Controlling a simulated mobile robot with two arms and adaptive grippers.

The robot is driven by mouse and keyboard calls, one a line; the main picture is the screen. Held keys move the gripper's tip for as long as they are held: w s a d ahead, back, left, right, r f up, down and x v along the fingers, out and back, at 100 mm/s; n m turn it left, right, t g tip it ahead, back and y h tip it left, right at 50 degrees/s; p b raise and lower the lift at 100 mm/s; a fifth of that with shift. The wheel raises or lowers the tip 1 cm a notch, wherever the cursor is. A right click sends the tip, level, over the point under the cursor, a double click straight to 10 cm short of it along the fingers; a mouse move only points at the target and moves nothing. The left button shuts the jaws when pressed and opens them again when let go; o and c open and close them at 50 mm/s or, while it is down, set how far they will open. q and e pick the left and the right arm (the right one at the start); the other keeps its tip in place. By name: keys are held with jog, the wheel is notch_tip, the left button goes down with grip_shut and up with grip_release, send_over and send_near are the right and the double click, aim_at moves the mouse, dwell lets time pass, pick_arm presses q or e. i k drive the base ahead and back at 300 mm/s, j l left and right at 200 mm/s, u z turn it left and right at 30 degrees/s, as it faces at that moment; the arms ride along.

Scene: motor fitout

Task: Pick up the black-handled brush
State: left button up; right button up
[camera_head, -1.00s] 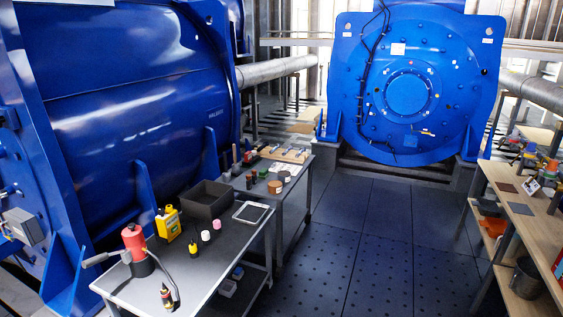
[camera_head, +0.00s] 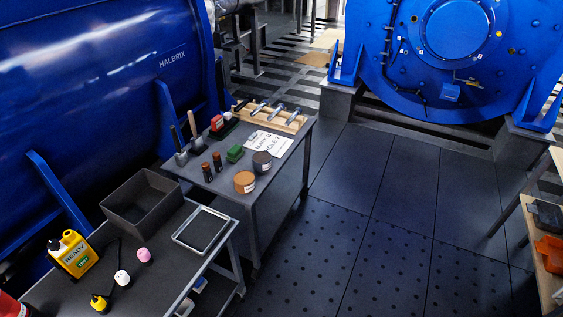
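On the far dark-topped table (camera_head: 272,178) stand two upright tools side by side, each with a dark grey block at its foot. The left one has a black handle (camera_head: 175,138) and looks like the black-handled brush. The right one has a light wooden handle (camera_head: 191,122). Their bristles cannot be made out. Both stand near the table's left edge, by the blue machine. Neither of my grippers is in view.
Nearby are a red-and-black item (camera_head: 218,124), a wooden rack (camera_head: 270,117), a printed sheet (camera_head: 263,144), a green block (camera_head: 235,153) and round tins (camera_head: 244,182). The nearer table holds a black bin (camera_head: 144,206), tray (camera_head: 202,229) and yellow can (camera_head: 73,252). Open floor (camera_head: 340,240) lies right.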

aim_at(174, 135)
jog(key=i+l+u, duration=0.15)
jog(key=i+l, duration=0.2)
jog(key=i, duration=0.2)
jog(key=l+u, duration=0.15)
jog(key=u, duration=0.25)
jog(key=i+l+u, duration=0.1)
jog(key=u, duration=0.3)
jog(key=l+u, duration=0.25)
jog(key=u, duration=0.15)
